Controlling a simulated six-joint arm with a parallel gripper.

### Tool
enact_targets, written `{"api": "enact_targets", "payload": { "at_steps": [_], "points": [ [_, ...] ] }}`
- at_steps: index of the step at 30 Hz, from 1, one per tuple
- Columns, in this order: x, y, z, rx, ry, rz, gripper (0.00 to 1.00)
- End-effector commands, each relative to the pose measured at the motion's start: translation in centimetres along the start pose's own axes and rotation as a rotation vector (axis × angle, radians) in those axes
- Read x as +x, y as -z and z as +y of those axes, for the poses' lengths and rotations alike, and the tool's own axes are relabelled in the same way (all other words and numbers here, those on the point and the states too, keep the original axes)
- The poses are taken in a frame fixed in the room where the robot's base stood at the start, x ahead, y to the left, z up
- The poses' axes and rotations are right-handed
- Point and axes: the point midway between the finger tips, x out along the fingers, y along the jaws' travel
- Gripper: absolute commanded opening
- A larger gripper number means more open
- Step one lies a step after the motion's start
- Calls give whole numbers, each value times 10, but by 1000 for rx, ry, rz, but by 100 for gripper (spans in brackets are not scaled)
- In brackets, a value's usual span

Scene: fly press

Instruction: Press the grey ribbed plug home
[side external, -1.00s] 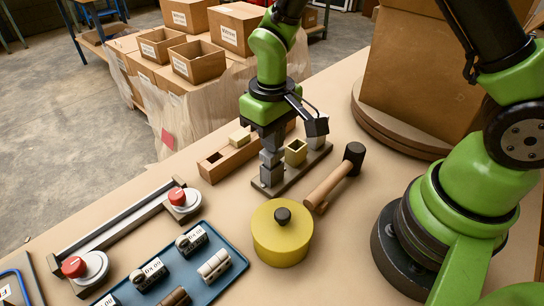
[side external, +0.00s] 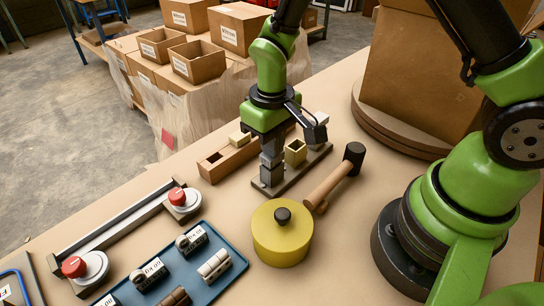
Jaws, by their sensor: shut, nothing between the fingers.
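My gripper (side external: 271,158) points straight down with its fingers together, over the near end of a dark base strip (side external: 292,178). A grey block-like socket (side external: 271,178) stands on that end, right under the fingertips. The fingertips appear to meet its top. The grey ribbed plug cannot be told apart from the fingers and this grey block; ribs are too small to see. Beside it on the strip is a yellow square socket (side external: 296,152) with an open dark top. A further grey block (side external: 317,132) stands at the strip's far end, partly behind my wrist's side attachment.
A yellow round lid with a black knob (side external: 282,238) and a mallet (side external: 335,177) lie close to the strip. A wooden box (side external: 215,166) is left of it. A blue tray (side external: 205,284) of cylinders and a bar with red knobs (side external: 125,222) are at the lower left.

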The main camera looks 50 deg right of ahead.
Motion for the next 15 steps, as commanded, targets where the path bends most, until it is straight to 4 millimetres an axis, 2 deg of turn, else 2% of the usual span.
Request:
{"api": "enact_targets", "payload": {
  "at_steps": [15],
  "points": [
    [7,-1,0,-1,-1,-3,0]
  ]
}}
